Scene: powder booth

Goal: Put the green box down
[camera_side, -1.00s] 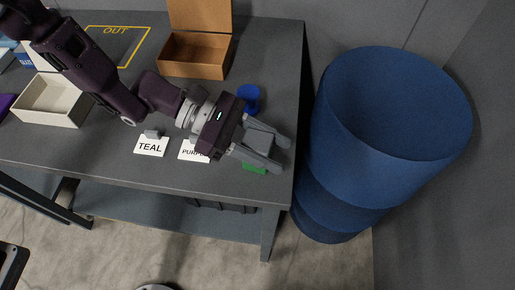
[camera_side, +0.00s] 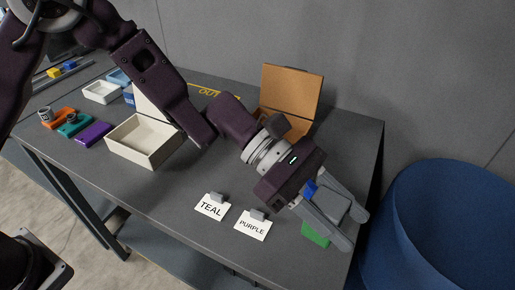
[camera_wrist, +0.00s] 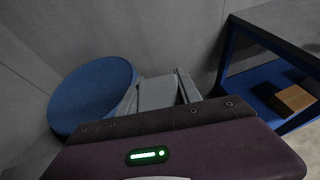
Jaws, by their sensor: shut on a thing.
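My gripper (camera_side: 341,212) is at the front right corner of the table, its two grey fingers closed around a block. A grey top face (camera_side: 333,203) shows between the fingers. The green box (camera_side: 316,233) shows as a green side below the near finger, and this looks like the same held piece. The fingers hide much of it, and I cannot tell whether its underside touches the table. In the wrist view a grey face (camera_wrist: 157,92) sits between the fingers, and no green shows there.
A large blue barrel (camera_side: 440,225) stands right of the table. TEAL (camera_side: 211,206) and PURPLE (camera_side: 253,225) cards stand to the left. Farther back are an open brown box (camera_side: 291,95) and a cream box (camera_side: 143,143).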

